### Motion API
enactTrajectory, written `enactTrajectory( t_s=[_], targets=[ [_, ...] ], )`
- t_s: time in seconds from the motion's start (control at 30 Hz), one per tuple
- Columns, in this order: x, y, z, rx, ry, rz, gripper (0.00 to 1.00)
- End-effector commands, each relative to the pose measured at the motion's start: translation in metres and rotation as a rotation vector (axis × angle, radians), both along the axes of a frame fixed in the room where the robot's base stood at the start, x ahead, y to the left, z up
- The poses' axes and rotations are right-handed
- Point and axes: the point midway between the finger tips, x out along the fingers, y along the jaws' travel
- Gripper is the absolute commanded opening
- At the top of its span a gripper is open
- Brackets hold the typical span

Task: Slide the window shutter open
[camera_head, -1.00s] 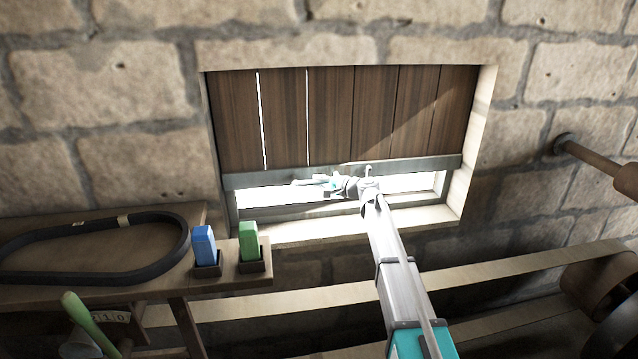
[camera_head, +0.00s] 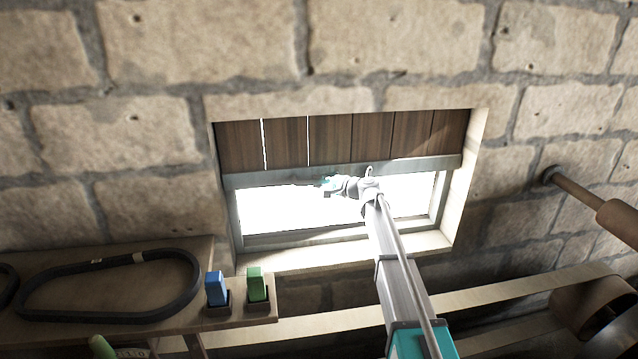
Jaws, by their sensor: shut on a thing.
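The window shutter (camera_head: 335,140) is made of dark brown vertical planks with a grey metal bar (camera_head: 270,178) along its lower edge. It covers the upper part of the window opening, and bright light fills the gap below it. My gripper (camera_head: 328,186) is at the bar, near the middle of the window, and is shut on the shutter. The exact contact is small and washed out by the light. A small grey hook-like piece (camera_head: 369,171) stands up at the bar just right of my gripper. My arm reaches up to it from below.
A wooden shelf (camera_head: 120,258) at the left holds a black belt (camera_head: 110,317) and a blue block (camera_head: 216,288) and a green block (camera_head: 255,284) in holders. A round bar (camera_head: 590,190) juts from the stone wall at the right. A wooden beam (camera_head: 480,297) runs below the window.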

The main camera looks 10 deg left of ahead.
Motion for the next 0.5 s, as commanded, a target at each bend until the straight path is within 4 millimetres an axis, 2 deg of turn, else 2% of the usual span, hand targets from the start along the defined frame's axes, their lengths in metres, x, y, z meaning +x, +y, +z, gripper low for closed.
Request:
enactTrajectory(
  t_s=[0.03,0.5],
  targets=[
    [0.001,0.0,0.016,0.003,0.001,-0.001,0.0],
    [0.001,0.0,0.082,0.002,0.001,-0.002,0.0]
  ],
)
